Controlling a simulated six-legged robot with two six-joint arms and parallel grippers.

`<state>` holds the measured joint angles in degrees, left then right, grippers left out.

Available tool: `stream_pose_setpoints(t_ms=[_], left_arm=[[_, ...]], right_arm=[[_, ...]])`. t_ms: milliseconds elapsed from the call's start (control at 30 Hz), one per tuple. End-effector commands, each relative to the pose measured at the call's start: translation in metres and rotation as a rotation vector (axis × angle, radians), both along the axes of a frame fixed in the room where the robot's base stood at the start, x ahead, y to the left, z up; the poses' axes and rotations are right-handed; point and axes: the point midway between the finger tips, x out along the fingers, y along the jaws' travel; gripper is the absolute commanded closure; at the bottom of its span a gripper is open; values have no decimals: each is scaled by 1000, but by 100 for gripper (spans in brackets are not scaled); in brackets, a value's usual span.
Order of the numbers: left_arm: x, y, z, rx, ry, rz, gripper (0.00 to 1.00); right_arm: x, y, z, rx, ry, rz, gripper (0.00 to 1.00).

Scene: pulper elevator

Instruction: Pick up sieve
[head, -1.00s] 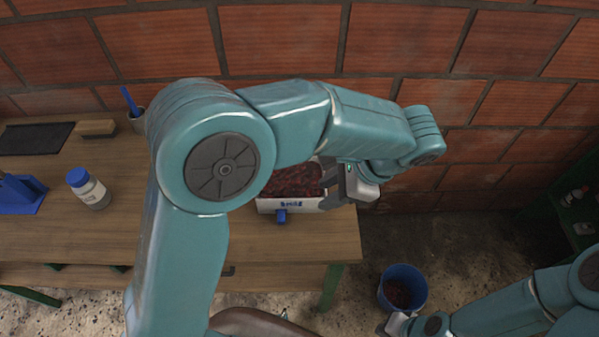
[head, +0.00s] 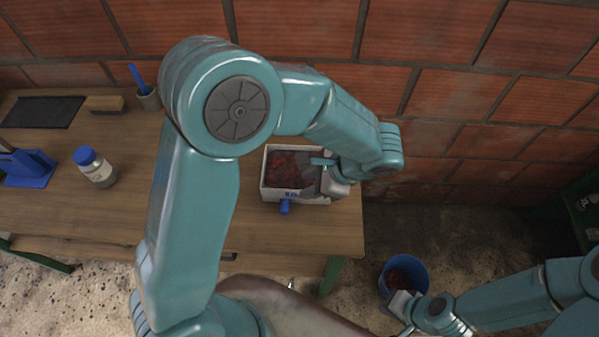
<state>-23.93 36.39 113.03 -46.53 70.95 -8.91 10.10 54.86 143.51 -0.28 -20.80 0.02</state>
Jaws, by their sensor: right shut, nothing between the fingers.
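I cannot pick out a sieve for certain. A white box (head: 267,187) full of dark red fruit (head: 288,165) stands on the wooden table near its right end, with a small blue piece (head: 285,206) at its front. My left gripper (head: 317,181) is over the right side of this box, its grey fingers low against the fruit and rim. Whether it touches or is open cannot be seen. My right gripper (head: 402,318) is shut and empty, low at the bottom, in front of the blue bucket (head: 412,264).
The table (head: 110,205) also holds a blue-capped jar (head: 95,168), a brush (head: 105,104), a dark mat (head: 42,112), a cup with a blue handle (head: 147,97) and a blue device (head: 28,168). A brick wall is behind. Floor around the bucket is clear.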

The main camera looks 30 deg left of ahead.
Motion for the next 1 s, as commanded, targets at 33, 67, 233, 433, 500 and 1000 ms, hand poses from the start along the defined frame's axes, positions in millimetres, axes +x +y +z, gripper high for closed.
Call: stream_pose_setpoints(t_ms=[33, 67, 233, 433, 500, 1000], left_arm=[[0, 2, -2, 0, 0, 1, 62], [0, 2, -4, 0, 0, 1, 62], [-2, 13, -24, 1, 6, 1, 62], [-2, 25, -47, -2, 1, 2, 62], [-3, 26, -49, -3, 0, 2, 62], [-2, 25, -48, -3, -2, 0, 100]], right_arm=[[0, 0, 1, 0, 0, 0, 100], [0, 0, 1, 0, 0, 0, 100], [0, 0, 11, 0, 0, 0, 100], [0, 0, 14, 0, 0, 0, 100], [0, 0, 13, 0, 0, 0, 100], [0, 0, 13, 0, 0, 0, 100]])
